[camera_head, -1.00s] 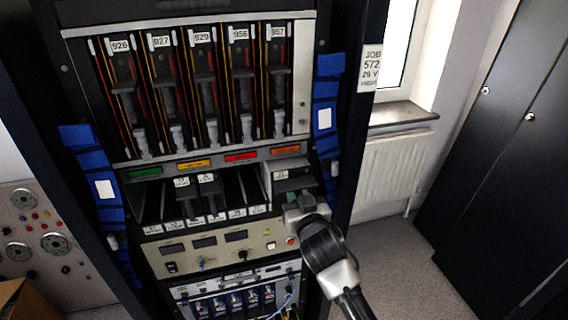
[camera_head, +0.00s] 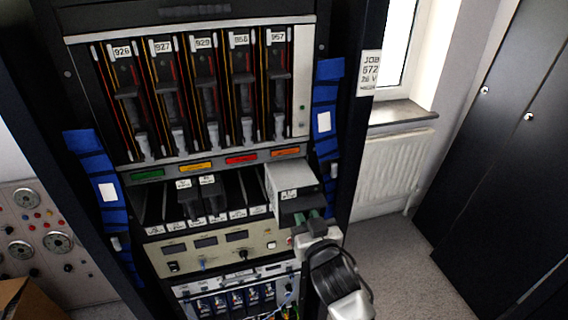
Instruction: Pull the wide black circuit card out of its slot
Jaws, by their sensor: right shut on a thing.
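The wide black circuit card (camera_head: 291,180) sticks out toward me from the right end of the lower card row. It has a grey top, a dark front and a small white label. Its rear end is still inside the rack, hidden from view. My right gripper (camera_head: 310,218), with green fingertips, is shut on the front of this card. The wrist hides part of the grip. My left gripper is not in view.
A beige meter panel (camera_head: 222,249) lies below. Blue strips (camera_head: 326,120) flank the rack. Open floor (camera_head: 395,265) lies to the right.

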